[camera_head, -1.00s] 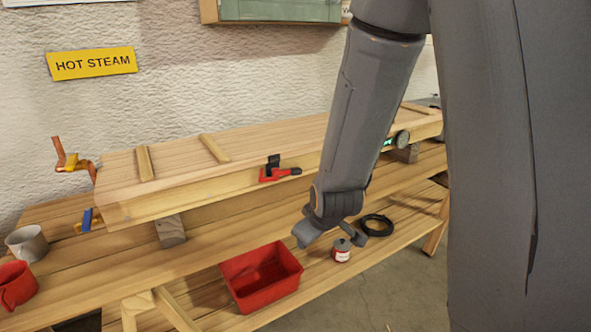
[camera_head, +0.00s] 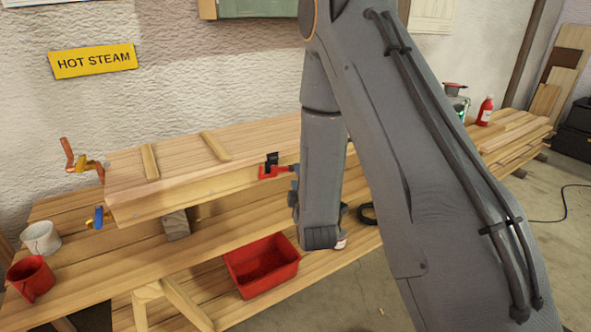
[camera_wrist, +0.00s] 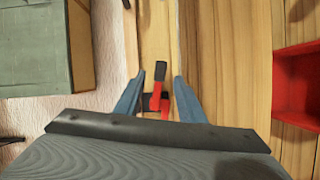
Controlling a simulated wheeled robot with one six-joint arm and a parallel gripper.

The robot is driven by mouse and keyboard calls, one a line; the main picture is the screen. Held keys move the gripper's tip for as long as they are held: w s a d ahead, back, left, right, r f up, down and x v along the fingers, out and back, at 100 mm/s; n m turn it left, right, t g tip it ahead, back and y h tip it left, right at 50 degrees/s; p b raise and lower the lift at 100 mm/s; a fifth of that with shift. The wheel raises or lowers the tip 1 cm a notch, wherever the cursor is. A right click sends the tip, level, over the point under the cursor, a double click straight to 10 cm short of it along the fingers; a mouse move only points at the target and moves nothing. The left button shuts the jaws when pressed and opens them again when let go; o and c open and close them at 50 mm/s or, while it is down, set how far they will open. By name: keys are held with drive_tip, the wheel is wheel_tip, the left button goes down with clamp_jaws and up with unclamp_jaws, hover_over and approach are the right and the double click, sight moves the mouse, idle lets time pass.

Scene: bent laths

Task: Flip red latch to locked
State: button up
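The red latch (camera_head: 268,173) with a black upper part (camera_head: 272,160) sits on the front face of the long wooden box (camera_head: 200,197). In the wrist view the red latch (camera_wrist: 155,101) and its black part (camera_wrist: 161,70) lie ahead between my blue fingers. My gripper (camera_wrist: 158,79) is open, with a finger on each side and a gap to the latch. No contact shows, and the exact depth is unclear. In the head view my arm hides most of the gripper, just right of the latch.
A red bin (camera_head: 262,270) stands on the lower shelf below the latch. A red mug (camera_head: 31,278) and a pale cup (camera_head: 41,238) stand at the left. Orange (camera_head: 70,160) and blue (camera_head: 98,217) clamps are at the box's left end.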

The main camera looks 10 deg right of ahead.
drive_tip(key=shift+w+d+f+p, duration=0.1)
drive_tip(key=shift+w+p, duration=0.2)
drive_tip(key=shift+w, duration=0.95)
drive_tip(key=shift+w+d+f+p, duration=0.1)
drive_tip(key=shift+w+p, duration=0.15)
drive_tip(key=shift+w, duration=1)
clamp_jaws()
